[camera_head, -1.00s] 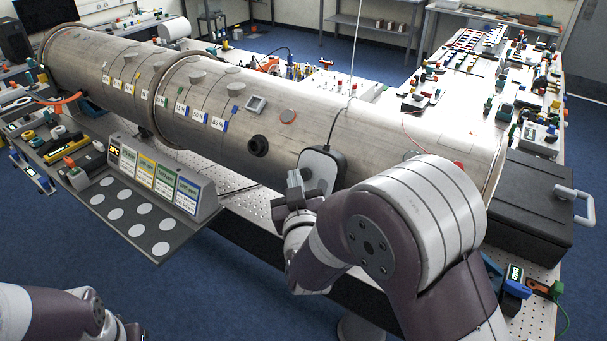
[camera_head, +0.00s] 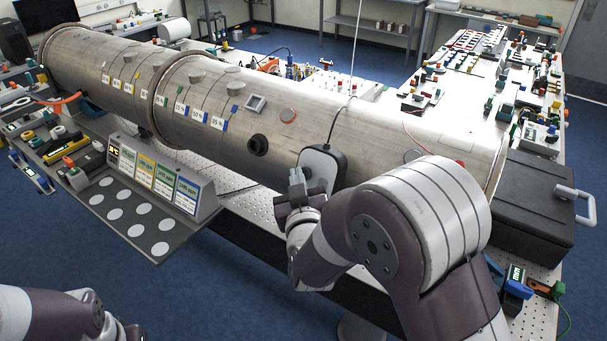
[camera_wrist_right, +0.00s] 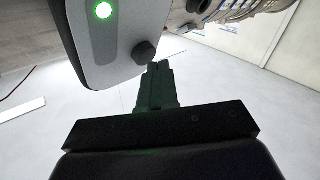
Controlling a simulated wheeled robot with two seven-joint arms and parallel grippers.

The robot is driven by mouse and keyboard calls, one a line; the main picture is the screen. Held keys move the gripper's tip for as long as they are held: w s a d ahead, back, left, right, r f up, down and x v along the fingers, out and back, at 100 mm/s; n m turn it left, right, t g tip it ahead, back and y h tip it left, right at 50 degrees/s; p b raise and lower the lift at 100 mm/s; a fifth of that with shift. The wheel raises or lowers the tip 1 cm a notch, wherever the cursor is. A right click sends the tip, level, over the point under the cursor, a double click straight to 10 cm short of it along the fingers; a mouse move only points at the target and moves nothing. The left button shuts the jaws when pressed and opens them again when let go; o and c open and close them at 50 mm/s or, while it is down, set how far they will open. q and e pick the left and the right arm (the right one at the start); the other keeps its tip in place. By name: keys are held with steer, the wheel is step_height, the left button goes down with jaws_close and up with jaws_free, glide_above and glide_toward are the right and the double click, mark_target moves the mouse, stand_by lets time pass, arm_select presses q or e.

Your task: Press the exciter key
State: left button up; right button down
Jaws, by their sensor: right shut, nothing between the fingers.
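The exciter unit (camera_head: 322,165) is a dark-edged box with a pale face, fixed to the side of the metal pipe (camera_head: 360,120). In the right wrist view its pale face (camera_wrist_right: 125,30) carries a lit green lamp (camera_wrist_right: 103,11) and a dark faceted key (camera_wrist_right: 144,52) near its lower edge. My right gripper (camera_head: 297,178) is in front of the unit's left part in the head view. In the right wrist view its fingers (camera_wrist_right: 158,68) are shut and empty, with tips close beside the key; I cannot tell whether they touch.
A grey panel (camera_head: 135,215) with pale discs and coloured labels stands at the left front. A black case (camera_head: 530,205) stands at the pipe's right end. The perforated bench (camera_head: 262,208) runs below the pipe. Blue floor is open in front.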

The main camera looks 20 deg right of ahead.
steer(key=shift+w+d+f+b, duration=0.2)
steer(key=shift+d+b, duration=0.05)
steer(key=shift+b, duration=0.05)
stand_by(0.6)
steer(key=shift+r, duration=0.1)
steer(key=shift+s+a+r, duration=0.2)
steer(key=shift+s+a, duration=0.3)
steer(key=shift+a, duration=0.05)
steer(key=s+a+r+p, duration=0.2)
steer(key=a, duration=0.1)
steer(key=shift+s+a, duration=0.3)
steer(key=shift+s, duration=0.05)
stand_by(0.4)
steer(key=shift+f, duration=0.1)
stand_by(0.5)
